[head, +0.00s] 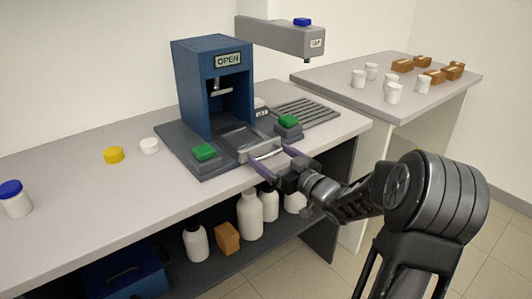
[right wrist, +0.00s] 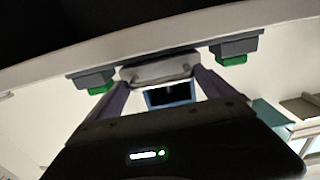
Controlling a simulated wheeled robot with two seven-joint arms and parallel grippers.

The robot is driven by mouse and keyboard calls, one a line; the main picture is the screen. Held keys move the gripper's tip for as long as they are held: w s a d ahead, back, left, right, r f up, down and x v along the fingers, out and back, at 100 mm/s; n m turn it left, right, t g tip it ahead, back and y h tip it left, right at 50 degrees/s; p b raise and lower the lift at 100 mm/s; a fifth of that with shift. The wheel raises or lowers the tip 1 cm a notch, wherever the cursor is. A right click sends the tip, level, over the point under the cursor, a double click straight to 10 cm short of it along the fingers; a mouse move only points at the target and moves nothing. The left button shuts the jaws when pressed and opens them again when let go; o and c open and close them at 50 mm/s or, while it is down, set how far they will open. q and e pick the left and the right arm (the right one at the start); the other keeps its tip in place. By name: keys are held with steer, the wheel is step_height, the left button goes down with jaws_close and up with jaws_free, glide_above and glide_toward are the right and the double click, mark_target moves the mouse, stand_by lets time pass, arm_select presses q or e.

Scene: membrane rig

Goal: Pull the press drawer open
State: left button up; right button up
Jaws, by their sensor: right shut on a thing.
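The blue press (head: 210,85) stands on a dark grey base on the bench, with a sign reading OPEN. Its silver drawer (head: 238,137) lies out in front of the press opening, between two green buttons. My right gripper (head: 273,156) reaches in from the right and is shut on the drawer handle at the drawer's front. In the right wrist view, the two purple-grey fingers (right wrist: 162,88) lie at either side of the handle, below the drawer front (right wrist: 158,71). My left gripper is not in view.
Green buttons (head: 204,152) (head: 288,121) flank the drawer. A yellow cap (head: 113,155), a white cap (head: 149,145) and a blue-lidded bottle (head: 14,198) stand to the left. An overhead grey arm (head: 285,38) hangs at right.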

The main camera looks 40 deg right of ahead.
steer(key=shift+d, duration=0.15)
steer(key=o, duration=1.8)
steer(key=shift+s, duration=0.1)
steer(key=shift+c, duration=0.2)
steer(key=shift+s, duration=0.1)
steer(key=s, duration=0.7)
steer(key=shift+s, duration=0.3)
